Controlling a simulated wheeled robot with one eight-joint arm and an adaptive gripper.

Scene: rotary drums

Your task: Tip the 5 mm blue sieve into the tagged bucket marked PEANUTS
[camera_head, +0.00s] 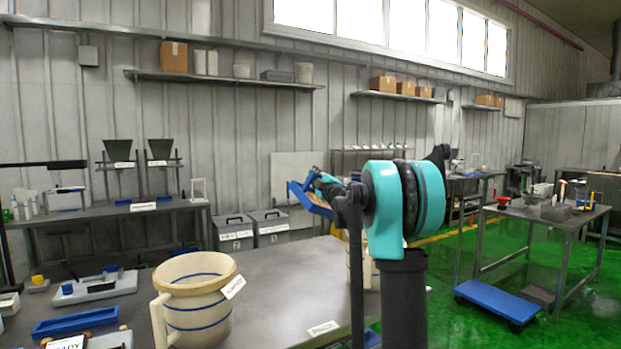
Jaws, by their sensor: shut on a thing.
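A blue sieve (299,201) is held up above the far side of the table, tilted, with some tan or brown matter showing at its face. My gripper (322,180) is shut on its upper edge; the fingers are small and partly hidden by my arm. A cream bucket (196,318) with blue bands, a handle and a white tag stands on the table at front left, well to the left of and nearer than the sieve. The tag's writing is too small to read. Another cream vessel (369,272) is mostly hidden behind my arm.
The grey table (285,285) is bare between the bucket and my arm. A blue tray (75,322) and small tools lie at left. Two lidded grey bins (235,232) stand behind the table. A blue trolley (497,299) is on the green floor at right.

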